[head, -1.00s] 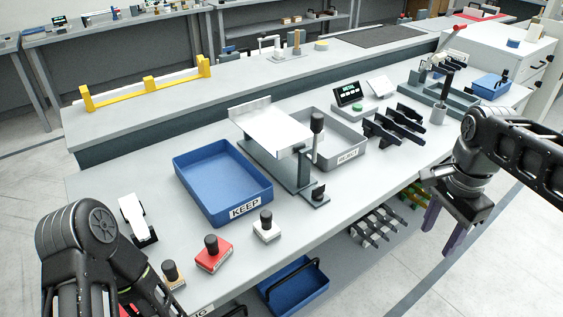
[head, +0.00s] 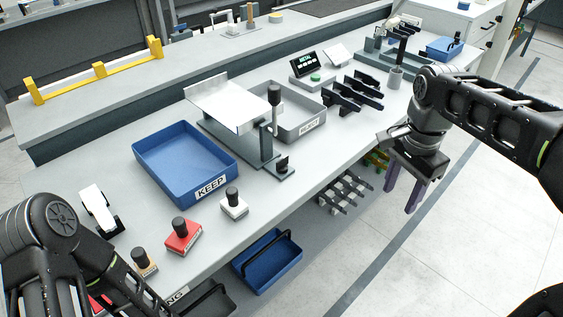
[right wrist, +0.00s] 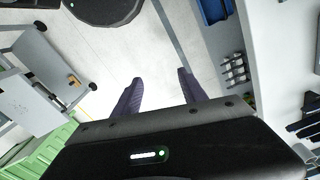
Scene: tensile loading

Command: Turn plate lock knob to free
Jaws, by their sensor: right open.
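A plate fixture stands mid-bench, with a flat white plate (head: 228,104) on top. An upright lever with a black grip (head: 274,95) stands at its right side. A small dark knob (head: 282,162) sits low at the front end of its grey base (head: 262,168); its setting is too small to read. My right gripper (head: 402,190) is right of the knob, beyond the bench's front edge, well apart from it. Its purple fingers point down, open and empty; they also show in the right wrist view (right wrist: 159,78). My left arm is at lower left, its fingers not visible.
A blue KEEP tray (head: 160,156) is left of the fixture and a grey REJECT tray (head: 306,128) behind it. Black-handled blocks, one red (head: 184,236), line the front edge. A blue bin (head: 268,262) and a rack (head: 345,192) are below. Floor beyond the front edge is clear.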

